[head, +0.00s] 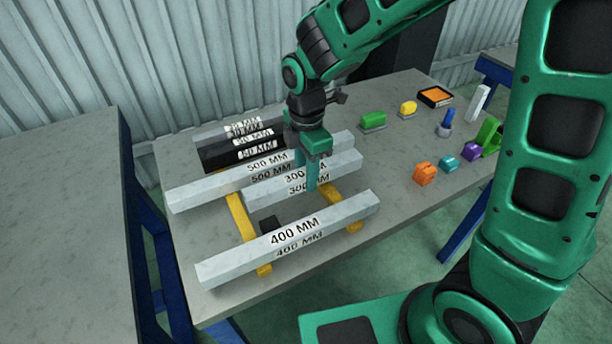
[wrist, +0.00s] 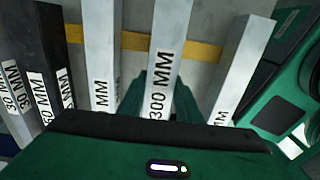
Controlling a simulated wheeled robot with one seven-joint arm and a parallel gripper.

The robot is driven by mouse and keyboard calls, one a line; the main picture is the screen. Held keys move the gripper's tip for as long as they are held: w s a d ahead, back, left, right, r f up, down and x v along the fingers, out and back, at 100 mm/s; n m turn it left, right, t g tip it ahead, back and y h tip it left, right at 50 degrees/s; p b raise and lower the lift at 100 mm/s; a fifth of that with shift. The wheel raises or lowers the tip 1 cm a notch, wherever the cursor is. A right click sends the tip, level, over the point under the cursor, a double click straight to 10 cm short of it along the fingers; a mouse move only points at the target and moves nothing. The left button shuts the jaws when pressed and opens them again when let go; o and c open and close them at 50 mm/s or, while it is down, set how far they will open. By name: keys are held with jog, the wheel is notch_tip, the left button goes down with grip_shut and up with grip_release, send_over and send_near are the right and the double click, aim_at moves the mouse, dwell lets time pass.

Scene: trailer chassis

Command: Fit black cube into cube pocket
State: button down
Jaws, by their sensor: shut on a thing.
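A small black block (head: 270,225), which looks like the black cube, sits behind the 400 MM bar (head: 222,269) near a yellow crosspiece (head: 241,217). The bar hides its lower part. My gripper (head: 303,172) is shut on the grey 300 MM bar (head: 262,197), one finger on each side, well behind and right of the black block. In the wrist view the fingers (wrist: 168,98) straddle the 300 MM bar (wrist: 166,55). I cannot tell whether this bar rests on the yellow crosspieces or hangs just above them. I cannot make out a cube pocket.
The 500 MM bar (head: 200,193) lies behind the held bar. Several shorter labelled bars (head: 212,137) lie at the back left. Green (head: 373,120), yellow (head: 408,108), orange (head: 425,174) and purple (head: 470,151) pieces and a black-framed orange tray (head: 421,95) stand to the right.

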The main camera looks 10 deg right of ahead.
jog(key=shift+f, duration=0.8)
jog(key=c, duration=1.3)
grip_release()
jog(key=shift+f, duration=0.1)
